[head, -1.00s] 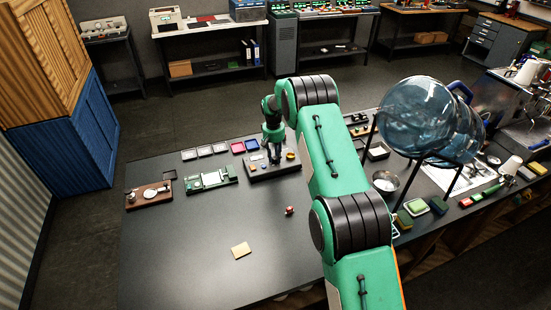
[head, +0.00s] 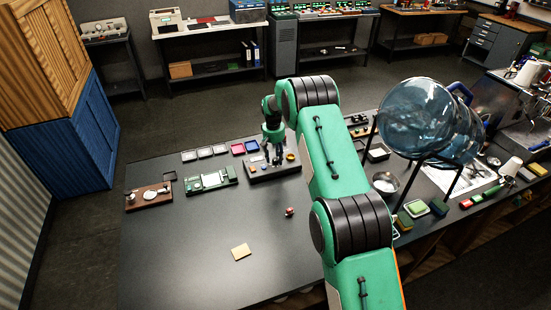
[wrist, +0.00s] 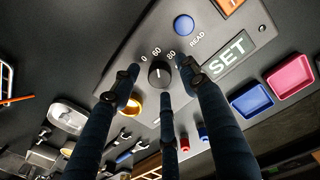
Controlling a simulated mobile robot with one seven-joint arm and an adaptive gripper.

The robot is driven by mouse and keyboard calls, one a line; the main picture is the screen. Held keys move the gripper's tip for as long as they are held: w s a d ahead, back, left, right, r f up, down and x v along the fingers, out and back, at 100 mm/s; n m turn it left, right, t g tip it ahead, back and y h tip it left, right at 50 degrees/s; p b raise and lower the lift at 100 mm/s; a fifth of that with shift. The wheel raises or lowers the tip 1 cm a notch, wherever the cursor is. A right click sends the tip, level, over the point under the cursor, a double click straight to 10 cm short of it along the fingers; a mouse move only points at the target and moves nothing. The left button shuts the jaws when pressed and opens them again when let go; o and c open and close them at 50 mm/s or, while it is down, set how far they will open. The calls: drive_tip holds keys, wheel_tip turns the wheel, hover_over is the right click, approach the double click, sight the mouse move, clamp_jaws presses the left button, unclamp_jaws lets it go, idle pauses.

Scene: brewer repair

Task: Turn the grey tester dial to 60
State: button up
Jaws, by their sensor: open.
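The grey tester (head: 262,175) stands at the back of the black table. In the wrist view its panel (wrist: 215,22) carries a dark round dial (wrist: 159,73) with a white pointer line and the labels 0, 60 and 80. The line looks turned roughly toward 60, but its exact setting is too small to tell. My gripper (wrist: 160,78) is open, its three dark fingers spread around the dial. Whether any finger touches it, I cannot tell. My gripper also shows over the tester in the head view (head: 273,153), where it hides the dial.
The panel also has a blue READ button (wrist: 184,25), a SET plate (wrist: 229,54) and an orange-gold ring (wrist: 134,104) near the fingers. Blue (wrist: 250,100) and pink (wrist: 290,76) trays lie beside the tester. A green board (head: 211,179) lies left; the table's front is mostly clear.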

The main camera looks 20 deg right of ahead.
sight(274, 160)
wheel_tip(274, 160, up, 12)
drive_tip(key=shift+a+f, duration=0.25)
idle(0.3)
idle(0.4)
drive_tip(key=s+a+r+t+b, duration=0.1)
drive_tip(key=s+a+r+b, duration=0.25)
drive_tip(key=s+r, duration=0.9)
drive_tip(key=s+a+r+t+b, duration=0.25)
drive_tip(key=s+a+r, duration=0.25)
drive_tip(key=s+r, duration=0.75)
drive_tip(key=s+a+f+b, duration=0.1)
drive_tip(key=s+f+b, duration=0.1)
drive_tip(key=s, duration=1)
drive_tip(key=s+a+f+t+b, duration=0.1)
drive_tip(key=s+a+f+b, duration=0.1)
drive_tip(key=s, duration=0.9)
drive_tip(key=s+a+f+n+t+b, duration=0.1)
drive_tip(key=s+b, duration=0.1)
drive_tip(key=s, duration=1)
drive_tip(key=shift+s+a+f+y, duration=0.3)
drive_tip(key=shift+s+a+f, duration=0.05)
drive_tip(key=shift+f, duration=0.05)
